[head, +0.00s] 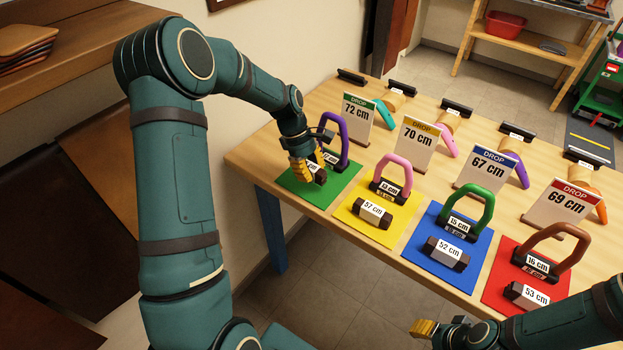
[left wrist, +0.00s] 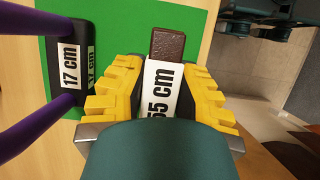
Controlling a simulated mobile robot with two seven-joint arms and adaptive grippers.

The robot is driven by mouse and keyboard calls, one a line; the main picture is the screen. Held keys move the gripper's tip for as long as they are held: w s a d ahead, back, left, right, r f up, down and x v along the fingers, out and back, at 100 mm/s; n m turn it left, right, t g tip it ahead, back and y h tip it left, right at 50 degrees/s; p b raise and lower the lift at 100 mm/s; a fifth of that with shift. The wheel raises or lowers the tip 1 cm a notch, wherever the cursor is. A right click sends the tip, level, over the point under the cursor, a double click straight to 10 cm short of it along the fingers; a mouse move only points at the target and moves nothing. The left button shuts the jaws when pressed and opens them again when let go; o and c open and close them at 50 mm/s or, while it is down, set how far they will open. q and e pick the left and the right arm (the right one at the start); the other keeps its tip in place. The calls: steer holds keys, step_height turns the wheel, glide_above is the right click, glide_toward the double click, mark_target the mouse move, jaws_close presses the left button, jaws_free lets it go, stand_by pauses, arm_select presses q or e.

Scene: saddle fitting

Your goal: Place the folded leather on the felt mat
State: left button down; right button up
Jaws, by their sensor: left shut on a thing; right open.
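My left gripper (head: 302,170) is over the green felt mat (head: 338,193) at the left end of the table. It is shut on a dark brown folded leather (head: 320,178) with a white label. In the left wrist view the folded leather (left wrist: 167,44) reads 55 cm and lies between the yellow fingers (left wrist: 158,95), with green felt around its far end. I cannot tell whether it touches the mat. A purple loop on a dark base (head: 329,156), labelled 17 cm, stands on the same mat beside the gripper. My right gripper (head: 424,328) is open and empty, in front of the table.
Yellow (head: 352,213), blue (head: 422,252) and red (head: 490,292) mats follow to the right, each with a loop and a labelled dark piece. Drop signs (head: 358,117) stand behind, with the 72 cm one nearest the green mat. The table's front edge is close.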

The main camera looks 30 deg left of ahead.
arm_select(q)
steer(key=shift+f, duration=1.5)
steer(key=shift+f, duration=0.15)
steer(key=c, duration=0.9)
jaws_free()
steer(key=shift+o, duration=0.2)
steer(key=p+v, duration=0.1)
steer(key=v, duration=1.1)
steer(key=shift+p, duration=0.4)
steer(key=shift+d, duration=0.1)
